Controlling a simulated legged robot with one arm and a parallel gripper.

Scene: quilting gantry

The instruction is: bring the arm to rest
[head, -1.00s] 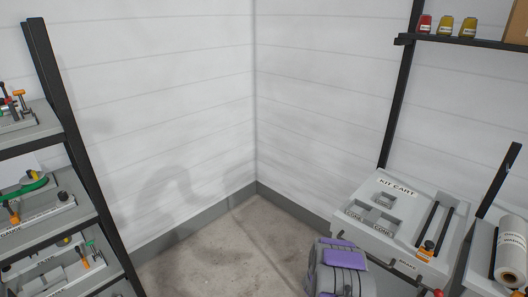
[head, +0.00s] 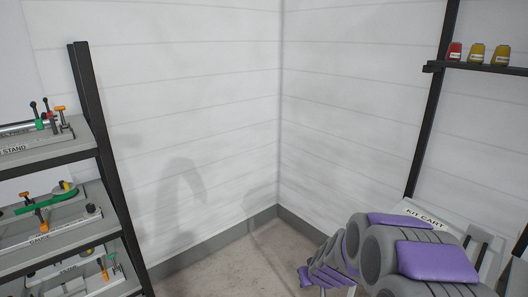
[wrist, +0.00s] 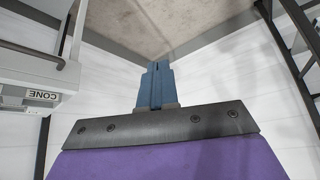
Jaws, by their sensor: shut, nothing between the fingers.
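My gripper (wrist: 158,70) shows in the wrist view as two blue fingers pressed together, with nothing between them. It points toward the bare floor and the room corner, and touches nothing that I can see. My arm, grey with purple pads, rises at the lower right of the head view and covers much of the kit cart. The fingers cannot be made out in the head view.
The kit cart (head: 426,216) stands at the right, mostly hidden; its edge shows in the wrist view (wrist: 28,62). A shelf rack (head: 50,152) with fixtures stands at the left. Jars (head: 477,54) sit on a wall shelf (head: 480,69). The corner floor (head: 262,250) is clear.

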